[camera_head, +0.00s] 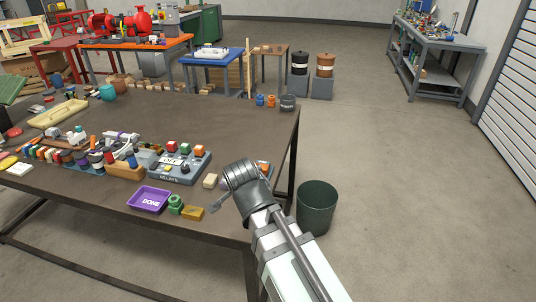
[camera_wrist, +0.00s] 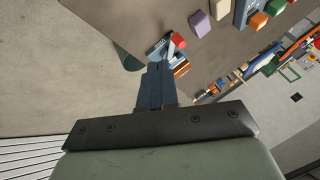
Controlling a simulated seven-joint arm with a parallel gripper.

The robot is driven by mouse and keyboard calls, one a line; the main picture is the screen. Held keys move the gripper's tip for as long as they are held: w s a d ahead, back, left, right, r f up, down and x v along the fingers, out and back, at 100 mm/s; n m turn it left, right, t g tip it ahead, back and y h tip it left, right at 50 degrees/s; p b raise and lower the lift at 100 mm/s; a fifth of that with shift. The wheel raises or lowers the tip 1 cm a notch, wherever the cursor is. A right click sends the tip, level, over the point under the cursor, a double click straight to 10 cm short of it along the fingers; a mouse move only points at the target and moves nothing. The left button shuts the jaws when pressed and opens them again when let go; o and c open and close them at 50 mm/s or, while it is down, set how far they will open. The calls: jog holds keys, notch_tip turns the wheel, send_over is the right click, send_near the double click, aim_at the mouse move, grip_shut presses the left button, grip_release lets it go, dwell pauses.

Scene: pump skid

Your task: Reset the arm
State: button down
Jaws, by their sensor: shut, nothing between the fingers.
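My forearm hides part of the table's right corner in the head view.
A purple DONE tray (camera_head: 149,199), a green nut-like part (camera_head: 175,204) and a yellow block (camera_head: 193,213) lie left of my gripper. A relay box (camera_head: 180,168) stands behind. A dark green bin (camera_head: 317,207) stands right of the table.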

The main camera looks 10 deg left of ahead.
jog(key=shift+f, duration=0.1)
jog(key=s+d+f+n+g+h, duration=0.1)
jog(key=d+f+g, duration=0.1)
jog(key=d+f, duration=0.75)
jog(key=s+d+f+n+g+h, duration=0.15)
jog(key=d+f, duration=0.45)
jog(key=f, duration=0.7)
jog(key=s+d+f+g+h, duration=0.1)
jog(key=d+f+g, duration=0.2)
jog(key=d+f, duration=0.65)
jog(key=s+d+f+g, duration=0.2)
jog(key=s+d+f, duration=0.2)
jog(key=s+f, duration=0.3)
jog(key=s+d+f+n+g, duration=0.1)
jog(key=s+d+f+g, duration=0.2)
jog(key=s, duration=0.7)
jog(key=s+d+f+n+g, duration=0.1)
jog(key=s+d+f+g, duration=0.1)
jog(key=s+d+f, duration=0.5)
notch_tip(320, 180, down, 4)
jog(key=s+y, duration=0.1)
jog(key=s, duration=0.1)
jog(key=shift+s+d+f, duration=0.25)
jog(key=shift+s, duration=0.1)
